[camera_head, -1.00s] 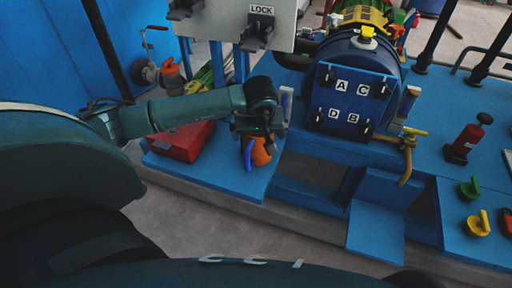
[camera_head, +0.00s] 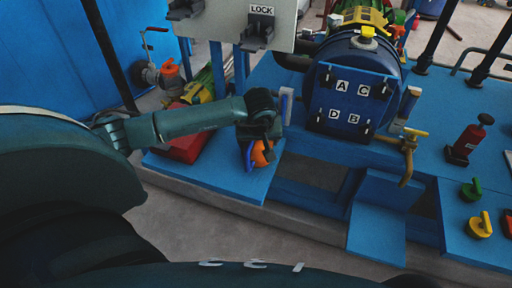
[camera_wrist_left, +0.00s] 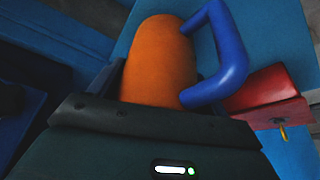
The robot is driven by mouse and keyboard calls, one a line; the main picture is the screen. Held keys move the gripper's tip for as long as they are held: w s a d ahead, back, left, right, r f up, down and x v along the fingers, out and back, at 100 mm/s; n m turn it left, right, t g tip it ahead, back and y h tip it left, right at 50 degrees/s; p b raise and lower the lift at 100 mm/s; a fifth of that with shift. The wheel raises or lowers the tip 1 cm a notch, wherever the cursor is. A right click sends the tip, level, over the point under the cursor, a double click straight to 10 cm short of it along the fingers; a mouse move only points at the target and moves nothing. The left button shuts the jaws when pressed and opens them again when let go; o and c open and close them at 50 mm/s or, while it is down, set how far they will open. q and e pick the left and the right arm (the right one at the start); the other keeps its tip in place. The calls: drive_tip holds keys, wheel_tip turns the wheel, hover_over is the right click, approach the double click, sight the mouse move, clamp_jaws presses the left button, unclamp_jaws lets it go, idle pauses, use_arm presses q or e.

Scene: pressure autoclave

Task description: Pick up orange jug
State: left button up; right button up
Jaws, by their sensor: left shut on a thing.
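The orange jug (camera_head: 260,153) with its blue handle (camera_head: 248,155) is at the left part of the blue platform, below my left gripper (camera_head: 257,134). The jug's upper part is hidden by the gripper in the head view. In the left wrist view the orange jug (camera_wrist_left: 160,62) sits between the fingers of my left gripper (camera_wrist_left: 155,88), with its blue handle (camera_wrist_left: 228,55) out to the right side. My left gripper is shut on the jug. I cannot tell whether the jug touches the platform. My right gripper is not in view.
A red box (camera_head: 186,146) stands left of the jug, partly under my left arm; it also shows in the wrist view (camera_wrist_left: 265,95). The blue autoclave (camera_head: 352,95) with lettered door stands to the right.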

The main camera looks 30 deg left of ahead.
use_arm(q)
drive_tip(key=shift+c, duration=0.9)
drive_tip(key=shift+r, duration=0.15)
